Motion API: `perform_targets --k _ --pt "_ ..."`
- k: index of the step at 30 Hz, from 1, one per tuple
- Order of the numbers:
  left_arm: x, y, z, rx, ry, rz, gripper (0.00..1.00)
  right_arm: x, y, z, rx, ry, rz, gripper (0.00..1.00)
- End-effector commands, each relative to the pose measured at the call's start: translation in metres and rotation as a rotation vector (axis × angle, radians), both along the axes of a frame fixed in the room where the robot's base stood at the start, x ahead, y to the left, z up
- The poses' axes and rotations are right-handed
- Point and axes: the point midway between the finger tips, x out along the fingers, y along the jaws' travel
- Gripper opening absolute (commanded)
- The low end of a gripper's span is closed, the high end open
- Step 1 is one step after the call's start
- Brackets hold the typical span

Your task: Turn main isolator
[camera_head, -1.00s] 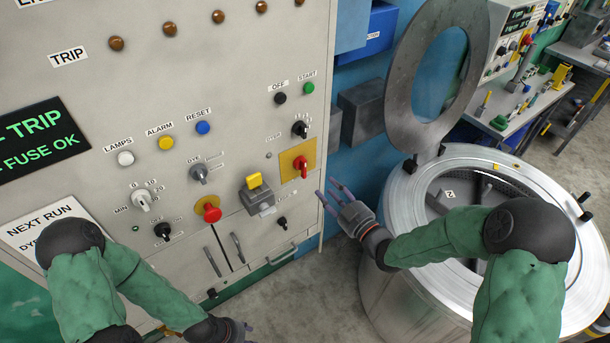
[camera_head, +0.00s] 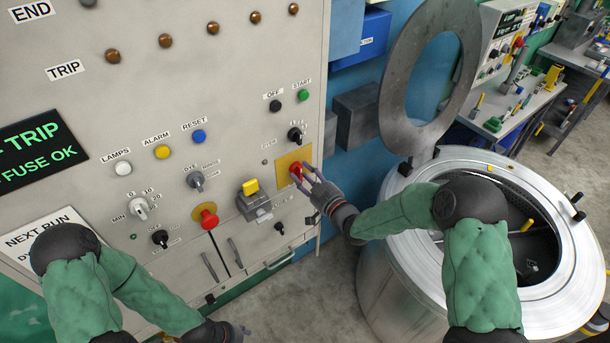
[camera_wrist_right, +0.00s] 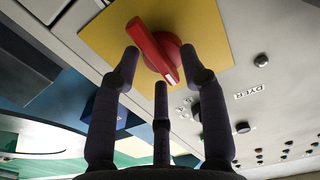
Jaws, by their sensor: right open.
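The main isolator is a red rotary handle (camera_head: 296,170) on a yellow plate (camera_head: 285,160), at the right edge of the grey control panel. In the right wrist view the red handle (camera_wrist_right: 157,52) lies slanted across the yellow plate (camera_wrist_right: 205,30), its white-marked end toward the lower right. My right gripper (camera_head: 307,178) is open, its fingers at the handle in the head view. In the wrist view its fingertips (camera_wrist_right: 163,68) stand on either side of the handle; whether they touch it I cannot tell. My left gripper (camera_head: 240,331) is low at the bottom edge, mostly hidden.
A yellow-topped latch (camera_head: 252,196) and a red mushroom button (camera_head: 206,215) sit left of the isolator. A black rotary switch (camera_head: 295,135) is above it.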

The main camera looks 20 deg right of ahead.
Motion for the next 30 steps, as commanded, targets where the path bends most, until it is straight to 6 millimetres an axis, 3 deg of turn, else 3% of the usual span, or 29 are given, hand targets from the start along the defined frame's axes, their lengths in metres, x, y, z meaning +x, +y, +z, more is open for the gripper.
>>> perform_targets --k 2,6,7,20,30 --pt "0.0 0.0 0.0 0.0 0.0 0.0 0.4 0.0 0.0 0.0 0.0 0.0 0.0 0.44" --pt "0.0 0.0 0.0 0.0 0.0 0.0 0.4 0.0 0.0 0.0 0.0 0.0 0.0 0.04" --pt "0.0 0.0 0.0 0.0 0.0 0.0 0.4 0.0 0.0 0.0 0.0 0.0 0.0 0.0" --pt "0.0 0.0 -0.005 0.0 0.0 0.0 0.4 0.0 0.0 -0.001 0.044 0.015 0.0 0.0" --pt "0.0 0.0 -0.026 0.0 0.0 0.0 0.4 0.0 -0.001 -0.003 0.263 0.093 0.0 0.0"
